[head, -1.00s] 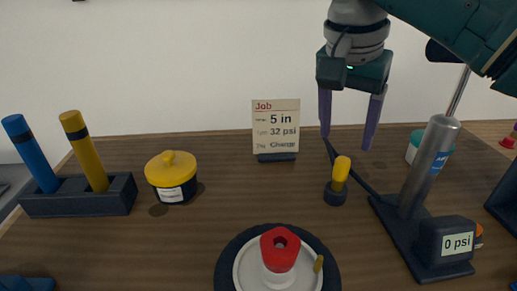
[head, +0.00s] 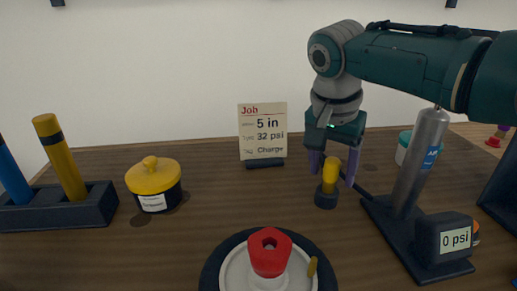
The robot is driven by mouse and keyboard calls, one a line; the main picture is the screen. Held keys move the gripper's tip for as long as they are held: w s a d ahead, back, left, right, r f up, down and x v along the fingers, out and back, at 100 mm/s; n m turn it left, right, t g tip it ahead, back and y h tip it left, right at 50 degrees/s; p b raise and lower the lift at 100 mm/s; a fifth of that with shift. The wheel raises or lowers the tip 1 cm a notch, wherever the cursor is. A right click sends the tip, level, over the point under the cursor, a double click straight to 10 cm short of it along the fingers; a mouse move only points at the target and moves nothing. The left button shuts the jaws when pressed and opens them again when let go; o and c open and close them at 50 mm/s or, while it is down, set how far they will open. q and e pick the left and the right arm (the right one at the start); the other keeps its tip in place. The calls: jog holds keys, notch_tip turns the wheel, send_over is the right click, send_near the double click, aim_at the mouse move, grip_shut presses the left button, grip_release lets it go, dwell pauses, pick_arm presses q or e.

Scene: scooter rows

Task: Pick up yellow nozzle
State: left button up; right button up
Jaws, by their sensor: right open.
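The yellow nozzle (head: 330,172) stands upright in a small dark round holder (head: 326,199) on the table, left of the pump. A dark hose runs from near it toward the pump base. My right gripper (head: 332,180) points down with its two purple fingers apart, around or just behind the nozzle. I cannot tell whether either finger touches it. My left gripper is not in view.
The pump (head: 410,175) with its 0 psi gauge (head: 455,239) stands close on the right. A job card (head: 262,130) stands behind. A wheel with a red hexagonal piece (head: 269,252) is in front. A yellow-lidded pot (head: 153,182) and a rack (head: 101,205) are left.

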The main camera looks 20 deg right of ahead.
grip_shut()
dwell(0.5)
